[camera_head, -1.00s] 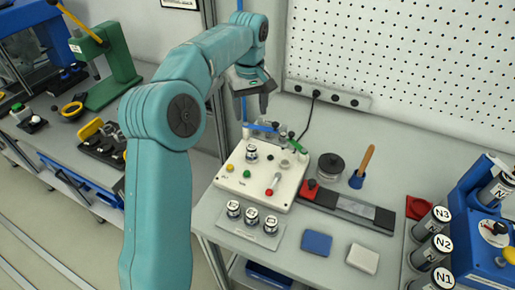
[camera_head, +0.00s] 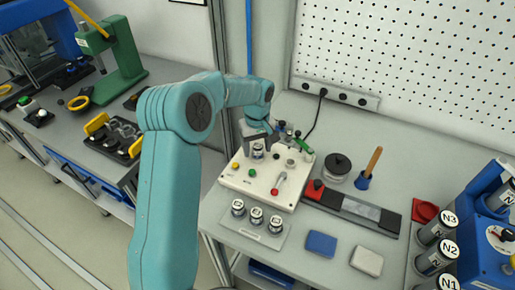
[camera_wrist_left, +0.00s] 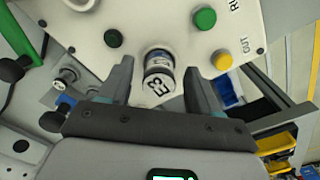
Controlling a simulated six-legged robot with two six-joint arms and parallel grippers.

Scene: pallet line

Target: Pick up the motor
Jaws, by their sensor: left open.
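A small silver motor with a white label and dark markings (camera_head: 258,150) stands upright on the white test box (camera_head: 232,179). In the left wrist view, the motor (camera_wrist_left: 158,75) sits between the two fingers of my left gripper (camera_wrist_left: 157,85), with a gap on each side. My left gripper (camera_head: 262,144) is open and lowered around the motor from behind. Several similar motors (camera_head: 256,217) stand in a row on a grey plate in front of the box. My right gripper is not in view.
A red-ended dark bar (camera_head: 352,208), a blue block (camera_head: 321,243) and a white block (camera_head: 366,261) lie to the right. Labelled cylinders (camera_head: 437,227) stand at the far right. A pegboard rises behind.

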